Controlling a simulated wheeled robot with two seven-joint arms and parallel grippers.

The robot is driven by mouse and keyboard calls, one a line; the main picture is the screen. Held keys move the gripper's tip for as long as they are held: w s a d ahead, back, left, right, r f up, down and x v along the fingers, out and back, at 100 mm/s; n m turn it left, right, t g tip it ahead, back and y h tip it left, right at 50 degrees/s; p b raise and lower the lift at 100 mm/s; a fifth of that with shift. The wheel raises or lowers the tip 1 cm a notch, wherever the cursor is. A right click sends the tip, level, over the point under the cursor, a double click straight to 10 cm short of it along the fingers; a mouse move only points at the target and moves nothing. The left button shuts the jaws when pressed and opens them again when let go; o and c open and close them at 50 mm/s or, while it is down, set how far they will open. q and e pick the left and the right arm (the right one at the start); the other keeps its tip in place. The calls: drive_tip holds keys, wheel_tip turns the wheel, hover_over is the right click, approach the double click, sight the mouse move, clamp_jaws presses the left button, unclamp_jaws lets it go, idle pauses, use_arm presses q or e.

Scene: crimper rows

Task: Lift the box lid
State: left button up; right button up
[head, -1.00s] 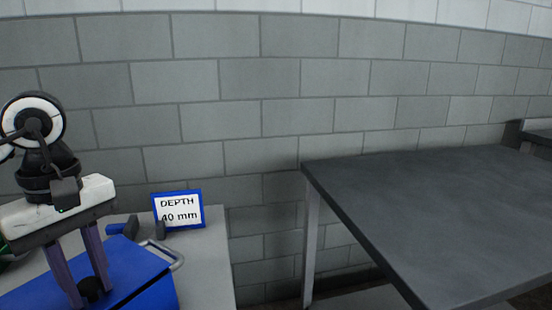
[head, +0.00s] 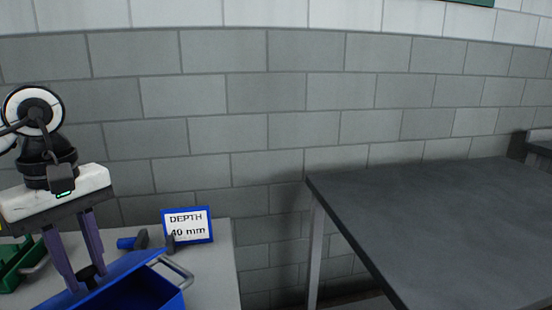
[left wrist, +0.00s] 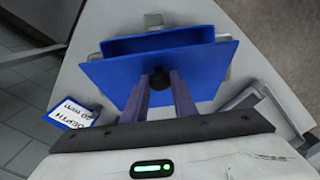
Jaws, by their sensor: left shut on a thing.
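The blue box (head: 182,299) stands at the lower left of the head view, partly cut off by the frame. Its blue lid (head: 125,270) is tilted, with one side raised, and the dark inside shows beneath it. My left gripper (head: 87,277) is above the lid, its two purple fingers shut on the black knob (head: 97,269). The left wrist view also shows the knob (left wrist: 159,82) between the fingers, the lid (left wrist: 207,68) and the box (left wrist: 205,35) behind it. My right gripper is not in view.
A sign (head: 187,225) reading "DEPTH 40 mm" stands behind the box, with a blue and dark tool (head: 131,243) beside it. A green container (head: 14,264) is at the left. A dark, bare table (head: 430,220) is at the right.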

use_arm(q)
drive_tip(key=shift+r, duration=0.2)
